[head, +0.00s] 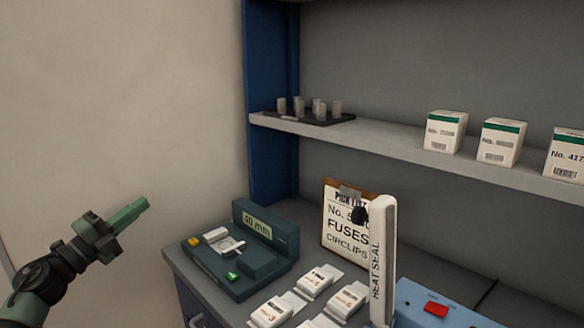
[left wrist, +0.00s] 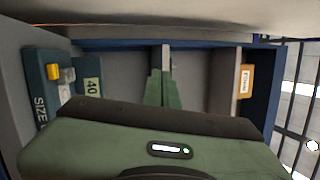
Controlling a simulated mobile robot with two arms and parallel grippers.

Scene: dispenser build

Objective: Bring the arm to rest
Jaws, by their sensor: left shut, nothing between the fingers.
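My left gripper (head: 146,202) is in the left part of the head view, in front of the bare wall and left of the bench. Its green fingers are together with nothing between them, and they point up and to the right. In the left wrist view the closed fingers (left wrist: 164,88) stand upright in the middle, touching nothing that I can see. The forearm comes in from the lower left corner of the head view. My right gripper is in neither view.
The bench (head: 205,292) holds a dark teal device (head: 272,262), several white packets (head: 271,313), a clipboard (head: 338,241), a white heat-seal bar (head: 385,245) and a blue unit (head: 455,305). The shelf (head: 385,142) carries a tray of cups (head: 312,120) and boxes (head: 444,131).

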